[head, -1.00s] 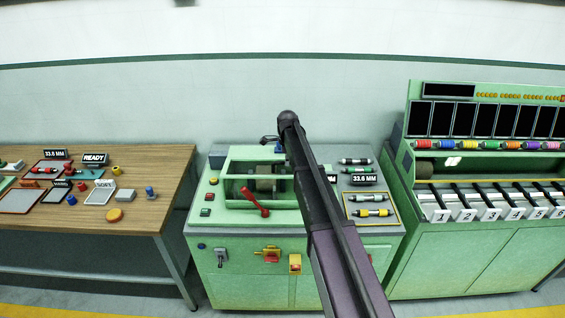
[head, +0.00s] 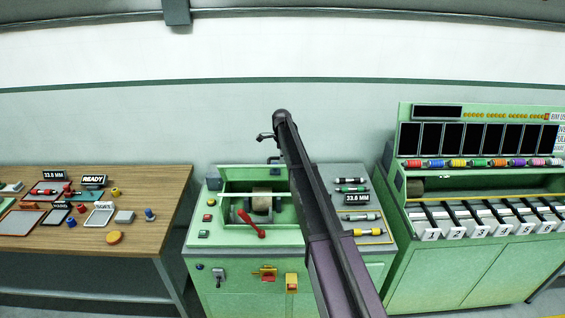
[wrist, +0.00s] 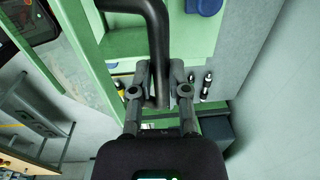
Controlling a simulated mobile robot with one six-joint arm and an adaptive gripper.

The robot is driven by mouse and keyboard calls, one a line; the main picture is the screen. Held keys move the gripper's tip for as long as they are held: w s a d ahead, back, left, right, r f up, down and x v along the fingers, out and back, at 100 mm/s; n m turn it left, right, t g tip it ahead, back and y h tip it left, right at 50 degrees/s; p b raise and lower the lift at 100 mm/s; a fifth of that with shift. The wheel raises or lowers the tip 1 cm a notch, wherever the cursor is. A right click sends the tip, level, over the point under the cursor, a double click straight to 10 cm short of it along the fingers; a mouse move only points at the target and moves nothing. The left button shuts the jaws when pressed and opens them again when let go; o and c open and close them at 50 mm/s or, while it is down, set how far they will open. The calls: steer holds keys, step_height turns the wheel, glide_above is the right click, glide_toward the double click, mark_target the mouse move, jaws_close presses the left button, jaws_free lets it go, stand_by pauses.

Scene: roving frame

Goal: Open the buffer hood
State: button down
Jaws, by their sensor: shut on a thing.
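The green buffer machine (head: 236,285) stands in the middle of the head view. In the wrist view my gripper (wrist: 160,98) is shut on a black curved handle (wrist: 157,40) beside green framework. In the head view my arm mostly hides the gripper.
A wooden table (head: 150,185) with trays and small parts is at left. Several rollers (head: 352,190) lie on the machine's right top. A green rack (head: 480,255) with numbered slots stands at right. The wall behind is clear.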

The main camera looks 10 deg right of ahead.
steer(key=w+d+f+b, duration=0.1)
steer(key=w, duration=0.7)
steer(key=shift+w+d+f+b, duration=0.25)
steer(key=shift+f+b, duration=0.05)
steer(key=shift+b, duration=0.05)
steer(key=shift+w, duration=0.1)
steer(key=c, duration=0.9)
jaws_free()
steer(key=o, duration=0.3)
steer(key=shift+w+f, duration=0.1)
steer(key=shift+s, duration=0.2)
